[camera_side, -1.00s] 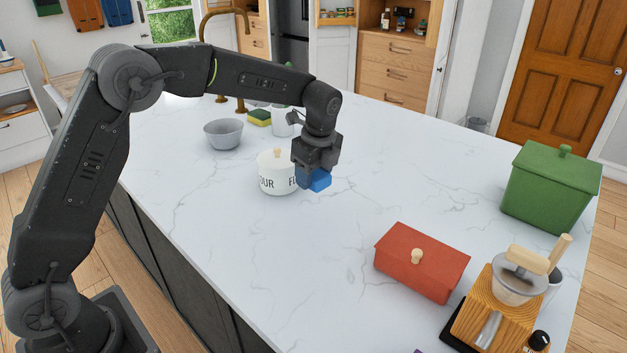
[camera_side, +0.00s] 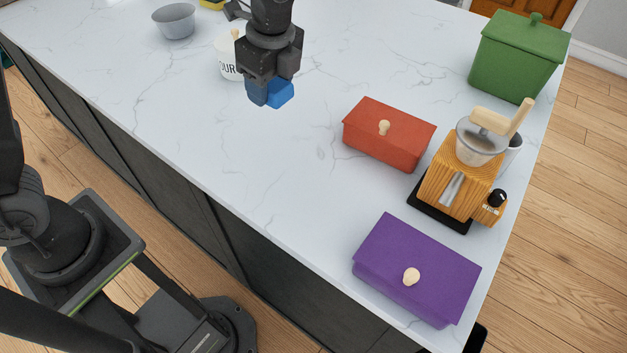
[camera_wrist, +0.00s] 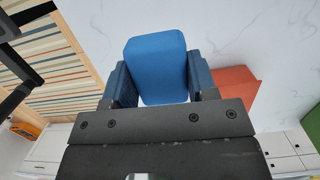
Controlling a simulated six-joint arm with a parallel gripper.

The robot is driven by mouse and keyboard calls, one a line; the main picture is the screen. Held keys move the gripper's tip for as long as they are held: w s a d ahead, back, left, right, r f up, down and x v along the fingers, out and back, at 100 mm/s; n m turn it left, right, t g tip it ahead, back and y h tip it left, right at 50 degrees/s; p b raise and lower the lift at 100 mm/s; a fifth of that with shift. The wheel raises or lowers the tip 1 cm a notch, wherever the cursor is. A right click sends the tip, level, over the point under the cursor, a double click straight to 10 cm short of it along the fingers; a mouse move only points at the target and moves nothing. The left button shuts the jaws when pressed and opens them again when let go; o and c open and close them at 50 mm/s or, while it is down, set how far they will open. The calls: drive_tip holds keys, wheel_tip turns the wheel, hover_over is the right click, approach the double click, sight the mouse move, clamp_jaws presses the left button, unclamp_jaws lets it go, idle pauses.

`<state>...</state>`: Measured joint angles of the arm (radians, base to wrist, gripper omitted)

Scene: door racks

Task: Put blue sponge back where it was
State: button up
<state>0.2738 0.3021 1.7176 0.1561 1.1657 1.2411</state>
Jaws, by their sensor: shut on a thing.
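The blue sponge (camera_side: 281,94) is held by my gripper (camera_side: 268,91) above the white counter, in front of the flour canister in the side view. In the wrist view the blue sponge (camera_wrist: 157,66) sits between the two fingers of my gripper (camera_wrist: 158,82), which are shut on its sides. I cannot tell how high it is above the counter. A red lidded box (camera_side: 388,136), a purple lidded box (camera_side: 416,272) and a green lidded box (camera_side: 517,60) stand on the counter to the right, all with lids on.
The white flour canister (camera_side: 229,62) stands partly hidden behind my gripper. A grey bowl (camera_side: 175,22) and a yellow-green sponge (camera_side: 212,4) are at the back left. A wooden coffee grinder (camera_side: 460,178) stands between the red and purple boxes. The counter (camera_side: 240,150) in front of my gripper is clear.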

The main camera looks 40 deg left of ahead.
drive_tip(key=s+d, duration=0.3)
drive_tip(key=s, duration=0.1)
hover_over(313, 190)
drive_tip(key=f, duration=0.6)
drive_tip(key=shift+d+f, duration=0.2)
drive_tip(key=shift+f, duration=2.15)
drive_tip(key=shift+f, duration=0.2)
drive_tip(key=o, duration=0.9)
drive_tip(key=shift+r, duration=0.1)
